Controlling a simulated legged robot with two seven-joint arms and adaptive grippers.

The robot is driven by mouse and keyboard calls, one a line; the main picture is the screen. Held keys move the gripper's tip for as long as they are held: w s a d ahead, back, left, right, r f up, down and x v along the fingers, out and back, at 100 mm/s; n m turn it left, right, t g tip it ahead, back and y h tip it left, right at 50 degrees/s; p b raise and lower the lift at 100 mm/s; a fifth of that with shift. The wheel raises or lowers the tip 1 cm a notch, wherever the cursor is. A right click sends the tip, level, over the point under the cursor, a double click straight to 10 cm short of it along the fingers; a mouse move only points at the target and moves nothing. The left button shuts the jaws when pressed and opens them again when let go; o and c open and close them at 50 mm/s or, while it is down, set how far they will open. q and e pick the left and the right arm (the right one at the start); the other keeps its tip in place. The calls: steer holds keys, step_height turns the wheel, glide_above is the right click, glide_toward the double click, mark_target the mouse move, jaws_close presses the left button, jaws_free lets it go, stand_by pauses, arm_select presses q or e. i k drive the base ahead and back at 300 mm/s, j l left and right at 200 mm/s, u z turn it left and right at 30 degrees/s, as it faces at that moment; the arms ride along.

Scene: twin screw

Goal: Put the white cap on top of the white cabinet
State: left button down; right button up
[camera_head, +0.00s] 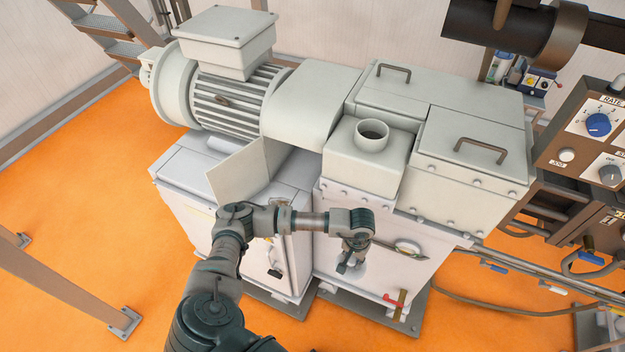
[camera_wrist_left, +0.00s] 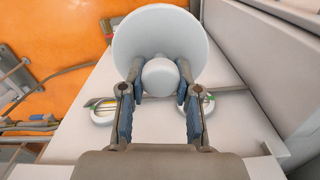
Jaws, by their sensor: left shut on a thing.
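The white cap (camera_wrist_left: 160,28) is a round, dish-shaped piece with a round knob. In the left wrist view my left gripper (camera_wrist_left: 160,82) is shut on its knob, with a finger on each side. In the head view the left gripper (camera_head: 350,260) is in front of the white cabinet (camera_head: 428,264), below the level of its top. The cap is hard to make out there, pale against the cabinet's pale front. A short round open neck (camera_head: 372,134) stands on a raised box on top of the cabinet. My right gripper is not in view.
A motor (camera_head: 235,100) and a tilted plate (camera_head: 238,172) stand left of the neck. Lids with handles (camera_head: 480,150) lie right of and behind it. A control panel (camera_head: 595,125) is at the right edge.

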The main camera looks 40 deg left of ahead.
mark_target(188, 168)
steer(key=k+j, duration=0.15)
steer(key=j, duration=0.2)
steer(key=k+j, duration=0.15)
steer(key=j, duration=0.2)
steer(key=k+j, duration=0.15)
steer(key=j, duration=0.2)
steer(key=k+j, duration=0.2)
steer(key=j, duration=0.15)
steer(key=k+j, duration=0.15)
steer(key=j, duration=0.2)
